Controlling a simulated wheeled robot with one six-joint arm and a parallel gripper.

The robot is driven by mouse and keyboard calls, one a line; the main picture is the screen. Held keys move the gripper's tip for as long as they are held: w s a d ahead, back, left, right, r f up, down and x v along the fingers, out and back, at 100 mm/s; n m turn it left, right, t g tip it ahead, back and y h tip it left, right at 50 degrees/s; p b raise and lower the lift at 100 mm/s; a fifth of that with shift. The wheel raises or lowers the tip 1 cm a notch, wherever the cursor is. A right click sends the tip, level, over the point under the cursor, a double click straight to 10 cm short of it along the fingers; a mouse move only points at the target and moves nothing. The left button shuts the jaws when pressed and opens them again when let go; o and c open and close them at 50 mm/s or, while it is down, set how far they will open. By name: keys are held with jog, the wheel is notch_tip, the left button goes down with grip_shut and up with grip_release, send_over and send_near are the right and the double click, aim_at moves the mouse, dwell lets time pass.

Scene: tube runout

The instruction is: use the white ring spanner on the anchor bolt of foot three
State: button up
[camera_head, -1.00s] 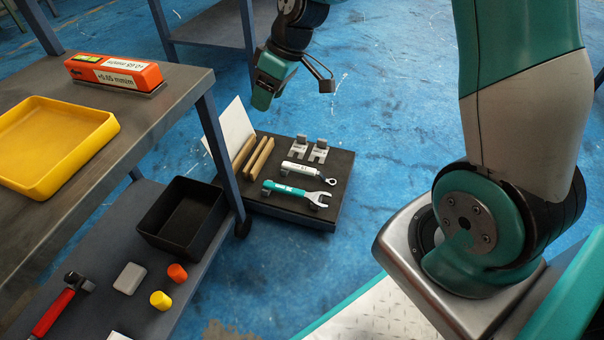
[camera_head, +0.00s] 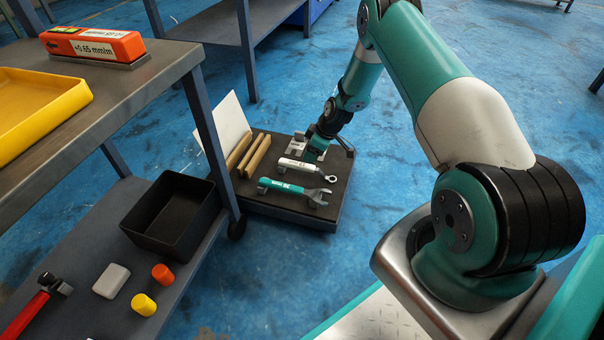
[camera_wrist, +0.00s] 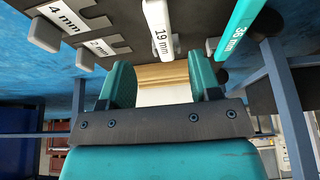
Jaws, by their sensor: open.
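The white ring spanner (camera_head: 300,167) lies on a dark low platform (camera_head: 262,204), with its ring end to the right. In the wrist view its white handle (camera_wrist: 159,27) is marked 19 mm and lies ahead of the fingertips, apart from them. My gripper (camera_wrist: 162,82) is open with nothing between its two teal fingers. In the head view my gripper (camera_head: 313,152) is low over the platform, just behind the white spanner, and the arm partly hides it. Foot three and its anchor bolt are not recognisable in either view.
A teal open-ended spanner (camera_head: 295,190) lies in front of the white one. Grey slotted shims (camera_head: 296,145) and wooden strips (camera_head: 253,156) share the platform. A bench with a yellow tray (camera_head: 40,105), a lower shelf and a black bin (camera_head: 175,214) stands left. Blue floor is clear to the right.

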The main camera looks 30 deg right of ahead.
aim_at(302, 164)
jog(key=b+x, duration=0.6)
jog(key=x, duration=0.3)
jog(key=shift+w+a, duration=0.1)
jog(key=shift+w, duration=0.1)
jog(key=shift+r, duration=0.15)
grip_shut()
notch_tip(302, 164, up, 20)
jog(key=p, duration=1.1)
jog(key=c, duration=0.7)
grip_release()
grip_shut()
